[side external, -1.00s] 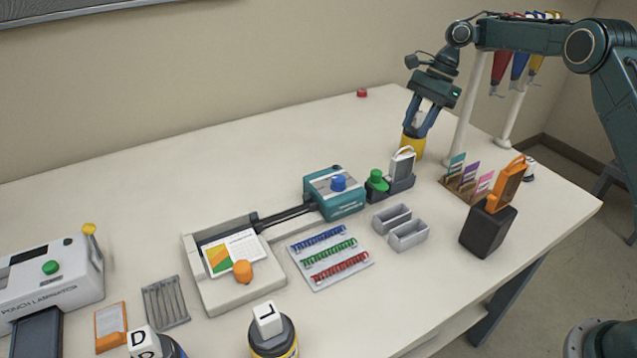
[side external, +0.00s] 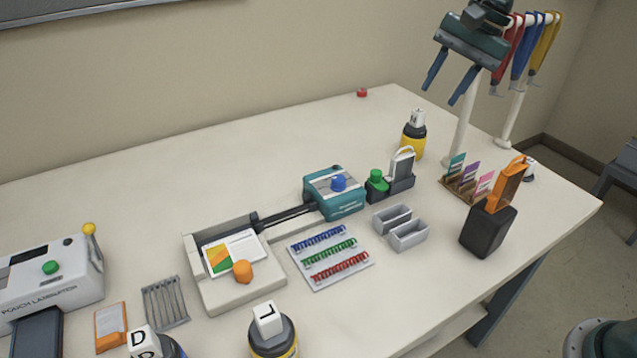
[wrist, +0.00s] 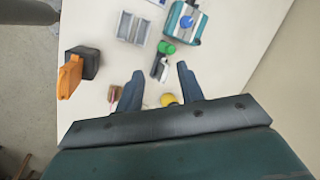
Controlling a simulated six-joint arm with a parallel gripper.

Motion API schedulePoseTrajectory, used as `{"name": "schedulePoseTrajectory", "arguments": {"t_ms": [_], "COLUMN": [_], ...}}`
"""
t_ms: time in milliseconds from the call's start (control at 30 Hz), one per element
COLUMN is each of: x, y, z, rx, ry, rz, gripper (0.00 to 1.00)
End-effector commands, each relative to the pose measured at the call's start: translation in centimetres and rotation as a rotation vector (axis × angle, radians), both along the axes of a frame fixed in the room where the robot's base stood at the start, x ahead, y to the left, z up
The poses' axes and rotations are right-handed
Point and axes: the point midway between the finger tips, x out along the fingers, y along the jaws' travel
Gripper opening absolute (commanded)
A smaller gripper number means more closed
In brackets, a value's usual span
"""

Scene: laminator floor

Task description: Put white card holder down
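A white card holder (side external: 402,166) with a loop on top stands upright in a dark base, beside a green knob (side external: 376,180). In the wrist view the holder (wrist: 160,68) shows small, below the green knob. A yellow and black canister (side external: 413,143) with a white top piece (side external: 417,118) stands just behind it. My gripper (side external: 440,96) hangs above the canister and to its right, apart from everything. Its two fingers are spread with nothing between them. They also show spread in the wrist view (wrist: 160,70).
An orange holder (side external: 508,183) stands in a black box (side external: 488,230) at the right. A card rack (side external: 463,192) and a white post with coloured hanging items (side external: 520,60) are near my gripper. Grey trays (side external: 408,236) lie in front.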

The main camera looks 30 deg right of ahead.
Motion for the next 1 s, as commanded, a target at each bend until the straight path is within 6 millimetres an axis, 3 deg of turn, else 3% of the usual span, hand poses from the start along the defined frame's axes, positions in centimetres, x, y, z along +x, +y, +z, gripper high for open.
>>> {"name": "schedulePoseTrajectory", "arguments": {"t_ms": [200,467,733,1000], "x": [-4.9,-10.9,-17.3,-23.3], "y": [1.2,1.7,1.4,0.3], "z": [2.0,2.7,1.9,-0.4], "rx": [-0.079,-0.192,-0.326,-0.472], "ry": [-0.102,-0.209,-0.302,-0.366], "rz": [0.15,0.328,0.516,0.701], "gripper": [0.38,0.38,0.38,0.38]}}
